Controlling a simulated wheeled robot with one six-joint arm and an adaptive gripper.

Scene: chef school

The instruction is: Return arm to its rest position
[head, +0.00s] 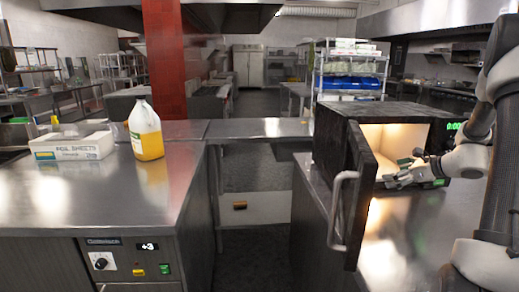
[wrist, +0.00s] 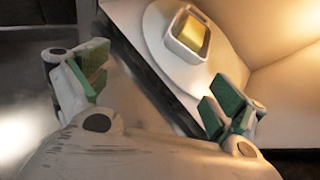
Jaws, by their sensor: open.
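My gripper (head: 400,179) is at the right in the head view, just in front of the open, lit microwave (head: 328,135). In the wrist view its two green-padded fingers (wrist: 157,90) stand wide apart with nothing between them. Beyond the fingers, a small white dish (wrist: 178,46) holds a yellow block (wrist: 194,36). The dish sits on a round white plate (wrist: 154,32) inside the microwave. The dish is apart from both fingers. In the head view my gripper and arm cover part of the microwave opening.
The microwave door (head: 358,195) stands open toward me, with a curved handle (head: 340,215), close left of my gripper. A steel counter (head: 405,245) lies below. The left counter (head: 90,195) holds a foil box (head: 72,147) and an orange-filled bottle (head: 146,131). A floor gap separates the counters.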

